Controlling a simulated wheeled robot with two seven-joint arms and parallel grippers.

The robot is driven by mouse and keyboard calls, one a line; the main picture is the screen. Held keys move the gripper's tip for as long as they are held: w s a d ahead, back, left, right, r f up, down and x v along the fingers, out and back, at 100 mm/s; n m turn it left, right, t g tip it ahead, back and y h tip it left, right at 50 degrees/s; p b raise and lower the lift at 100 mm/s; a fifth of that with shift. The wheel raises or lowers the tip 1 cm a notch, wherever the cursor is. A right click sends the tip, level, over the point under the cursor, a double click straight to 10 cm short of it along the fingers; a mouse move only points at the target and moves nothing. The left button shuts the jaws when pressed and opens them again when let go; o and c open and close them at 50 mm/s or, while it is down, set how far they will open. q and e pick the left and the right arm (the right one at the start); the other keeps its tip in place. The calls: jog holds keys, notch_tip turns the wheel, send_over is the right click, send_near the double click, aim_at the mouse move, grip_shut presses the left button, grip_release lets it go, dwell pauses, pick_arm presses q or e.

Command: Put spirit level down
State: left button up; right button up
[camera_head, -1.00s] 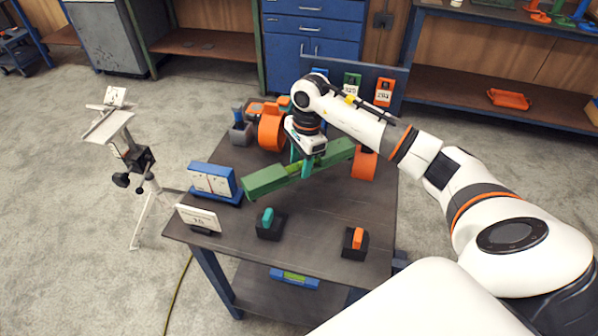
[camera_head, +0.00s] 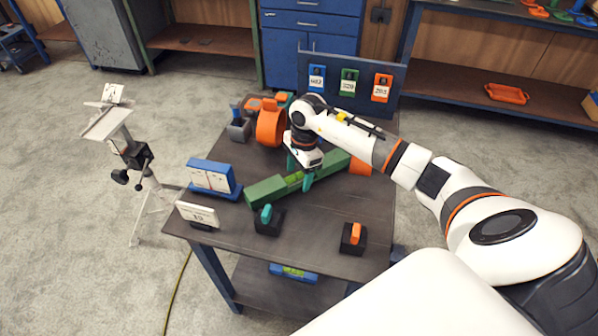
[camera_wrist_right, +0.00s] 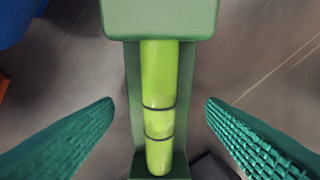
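The spirit level is a long green bar (camera_head: 265,191) with a yellow-green vial, lying diagonally on the dark table. In the right wrist view its vial (camera_wrist_right: 159,100) runs up the middle of the picture. My right gripper (camera_head: 303,183) is above the bar's middle, pointing down, with its teal fingers on either side of it. The right wrist view shows these fingers (camera_wrist_right: 160,112) spread wide, with a gap between each finger and the bar. My left gripper is not in view.
The table (camera_head: 320,235) also carries a blue box (camera_head: 212,178), a white sign (camera_head: 198,215), teal (camera_head: 267,216) and orange (camera_head: 354,236) pieces on black blocks, and an orange ring (camera_head: 270,124). A tag board (camera_head: 333,80) stands behind. A tripod stand (camera_head: 115,130) is left.

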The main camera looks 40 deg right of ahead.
jog(key=shift+r, duration=0.2)
notch_tip(320, 180, up, 12)
jog(key=d+b, duration=0.1)
jog(key=b, duration=0.1)
jog(key=shift+d+f, duration=0.15)
jog(key=shift+d, duration=0.05)
jog(key=shift+s, duration=0.15)
dwell(0.5)
